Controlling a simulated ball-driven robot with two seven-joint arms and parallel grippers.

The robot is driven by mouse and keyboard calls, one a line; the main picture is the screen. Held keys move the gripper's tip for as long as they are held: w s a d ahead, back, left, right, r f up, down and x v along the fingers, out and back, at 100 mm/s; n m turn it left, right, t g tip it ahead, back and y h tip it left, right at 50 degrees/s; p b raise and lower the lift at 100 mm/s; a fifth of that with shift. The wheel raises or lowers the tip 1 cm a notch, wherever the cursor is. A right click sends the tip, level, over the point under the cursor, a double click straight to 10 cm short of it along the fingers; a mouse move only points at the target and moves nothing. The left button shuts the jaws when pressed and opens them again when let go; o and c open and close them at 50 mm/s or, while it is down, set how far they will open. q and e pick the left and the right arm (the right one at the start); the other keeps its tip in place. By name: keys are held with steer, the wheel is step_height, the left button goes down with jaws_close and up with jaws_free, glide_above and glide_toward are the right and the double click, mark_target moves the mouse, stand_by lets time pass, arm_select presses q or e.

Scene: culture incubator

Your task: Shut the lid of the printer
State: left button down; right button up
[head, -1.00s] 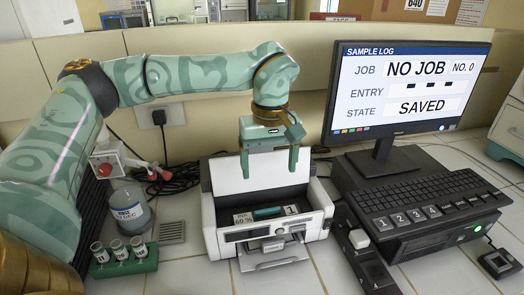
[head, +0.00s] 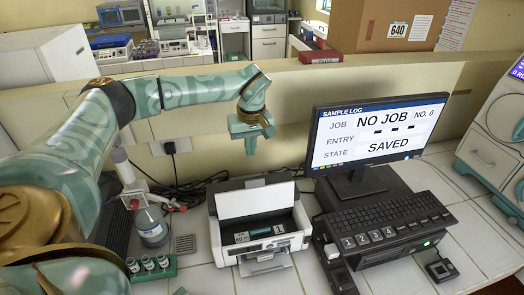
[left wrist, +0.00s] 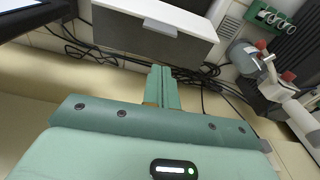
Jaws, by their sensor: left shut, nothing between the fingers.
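The white printer (head: 229,240) stands on the tiled bench with its lid (head: 255,201) raised and tilted back, and its dark inside with a cartridge shows. My left gripper (head: 251,151) is shut and empty, pointing down above and behind the lid, apart from it. In the left wrist view my left gripper (left wrist: 162,72) has its fingers together. The back of the raised lid (left wrist: 150,43) shows just beyond them. My right gripper is in no view.
A monitor (head: 364,171) and keyboard (head: 385,222) stand right of the printer. A bottle (head: 151,229) and a green tube rack (head: 150,271) stand to its left. Black cables (head: 190,190) lie behind it, before a low beige partition (head: 215,115).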

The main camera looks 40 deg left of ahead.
arm_select(q)
steer(key=shift+m+t, duration=0.3)
steer(key=shift+m, duration=0.1)
steer(key=w+f, duration=0.1)
steer(key=f, duration=0.2)
steer(key=w+a+f+b, duration=0.1)
steer(key=f, duration=0.3)
steer(key=a+f, duration=0.1)
steer(key=f, duration=0.2)
steer(key=shift+w+a+f, duration=0.1)
steer(key=shift+w+f, duration=0.05)
steer(key=shift+w, duration=0.25)
steer(key=s+d, duration=0.1)
steer(key=s+d+r+p, duration=0.1)
steer(key=d, duration=0.1)
steer(key=shift+s, duration=0.25)
